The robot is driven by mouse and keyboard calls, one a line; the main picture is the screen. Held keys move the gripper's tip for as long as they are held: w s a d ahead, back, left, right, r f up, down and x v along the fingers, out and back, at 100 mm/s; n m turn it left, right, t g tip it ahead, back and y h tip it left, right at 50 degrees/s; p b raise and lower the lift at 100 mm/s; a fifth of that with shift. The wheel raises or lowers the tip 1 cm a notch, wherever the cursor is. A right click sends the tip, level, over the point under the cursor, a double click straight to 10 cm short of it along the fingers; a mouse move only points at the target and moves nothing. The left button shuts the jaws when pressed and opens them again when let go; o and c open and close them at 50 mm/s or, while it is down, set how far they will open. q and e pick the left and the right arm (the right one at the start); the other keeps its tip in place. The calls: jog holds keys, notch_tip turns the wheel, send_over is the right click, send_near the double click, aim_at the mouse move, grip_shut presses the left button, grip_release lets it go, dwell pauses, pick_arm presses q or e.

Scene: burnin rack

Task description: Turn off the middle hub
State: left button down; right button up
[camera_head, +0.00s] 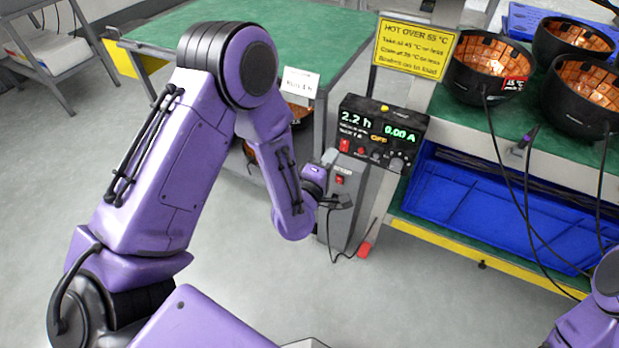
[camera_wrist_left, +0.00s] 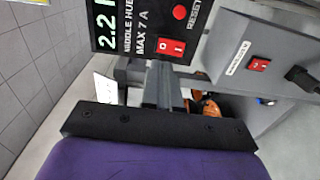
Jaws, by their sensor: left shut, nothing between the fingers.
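The middle hub (camera_head: 385,130) is a black box with green readouts of 2.2 h and 0.00 A and a small amber word that looks like OFF. Its label shows in the left wrist view (camera_wrist_left: 128,35). Its red rocker switch (camera_wrist_left: 171,47) is at the panel's lower edge, beside a round red reset button (camera_wrist_left: 180,12). My left gripper (camera_head: 330,158) is shut and empty, close to the hub's lower left. In the left wrist view its fingertips (camera_wrist_left: 160,72) appear just below the switch; contact cannot be told. My right gripper is out of view.
Below the hub stands a grey box (camera_head: 352,215) with its own red switch (camera_head: 339,180) and a black plug. A yellow warning sign (camera_head: 415,47) stands behind the hub. Black bowls (camera_head: 489,65) with cables sit on the right bench, above a blue tray (camera_head: 490,210).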

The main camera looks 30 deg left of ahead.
pick_arm(q)
jog(key=s, duration=0.9)
jog(key=shift+d+r+b, duration=0.35)
jog(key=shift+d+b, duration=0.1)
jog(key=shift+s, duration=0.1)
